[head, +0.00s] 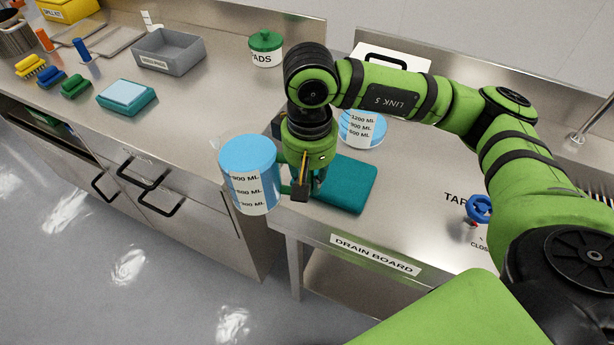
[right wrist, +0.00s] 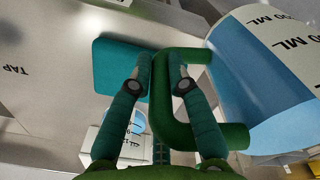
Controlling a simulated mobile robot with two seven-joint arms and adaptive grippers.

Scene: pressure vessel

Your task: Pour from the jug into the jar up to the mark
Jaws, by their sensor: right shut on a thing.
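The jug (head: 248,180) is a clear vessel with blue liquid and a white ML scale. It hangs roughly upright by the counter's front edge, and its side fills the right of the right wrist view (right wrist: 262,85). My right gripper (head: 303,188) is shut on the jug's green handle (right wrist: 232,137), with the fingers on either side of it. The jar (head: 375,130), with marks 1200, 900 and 600 ML, stands on the counter behind my right gripper, partly hidden by it, and holds blue liquid. Its exact level is unclear. My left gripper is out of view.
A teal mat (head: 350,185) lies below my right gripper on the drain board. A blue tap handle (head: 479,208) is at the right. A white lidded pot (head: 266,50), grey bin (head: 168,52), teal sponge block (head: 126,96) and several brushes stand further left.

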